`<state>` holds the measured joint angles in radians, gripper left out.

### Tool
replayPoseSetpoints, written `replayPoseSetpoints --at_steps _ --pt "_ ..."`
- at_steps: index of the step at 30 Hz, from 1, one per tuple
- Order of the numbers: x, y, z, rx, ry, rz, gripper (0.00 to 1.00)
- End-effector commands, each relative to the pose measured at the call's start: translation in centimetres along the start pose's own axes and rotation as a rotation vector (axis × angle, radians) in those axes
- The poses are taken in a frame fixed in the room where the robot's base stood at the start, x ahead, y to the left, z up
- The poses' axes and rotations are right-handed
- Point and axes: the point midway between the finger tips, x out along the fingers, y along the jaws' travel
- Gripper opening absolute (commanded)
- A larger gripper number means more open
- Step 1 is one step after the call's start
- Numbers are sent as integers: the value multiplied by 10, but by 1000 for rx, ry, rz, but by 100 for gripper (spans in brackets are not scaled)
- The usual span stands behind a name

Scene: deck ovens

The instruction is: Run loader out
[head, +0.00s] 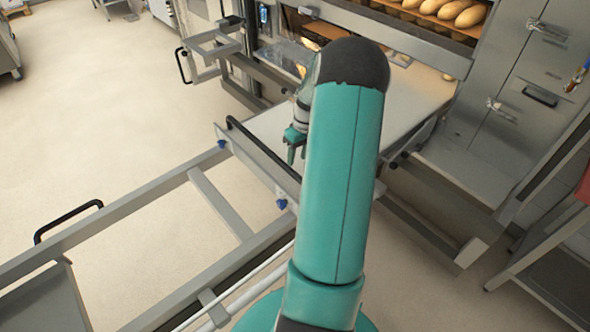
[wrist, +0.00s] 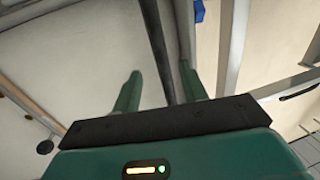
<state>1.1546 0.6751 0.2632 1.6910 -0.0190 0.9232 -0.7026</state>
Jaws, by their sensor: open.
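The loader (head: 405,103) is a flat pale board with a metal front edge, reaching into the open oven deck. A long black handle (head: 255,143) runs along its near edge. My teal gripper (head: 292,154) hangs over that edge, beside the handle, with fingers pointing down. In the wrist view my gripper (wrist: 162,72) is open, and the black handle (wrist: 157,40) passes between the two fingers as seen from above. I cannot tell whether the fingers reach down around it. My arm hides part of the loader and the right end of the handle.
A metal rail frame (head: 215,200) extends from the oven toward the lower left, with another black handle (head: 68,219) on it. Loaves (head: 440,8) lie in the upper deck. Steel doors (head: 530,70) stand at right, with a shelf rack (head: 550,262) below. The floor at left is clear.

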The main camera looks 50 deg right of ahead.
Motion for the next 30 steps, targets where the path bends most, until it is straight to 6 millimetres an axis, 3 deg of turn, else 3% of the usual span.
replayPoseSetpoints --at_steps 3,9,21,28,30 --pt "25 0 0 -1 -2 -2 43" --pt "55 -1 0 0 -1 -2 43" --pt "64 0 0 0 0 1 43" --pt "64 0 0 0 0 1 0" --pt "64 0 0 0 0 1 0"
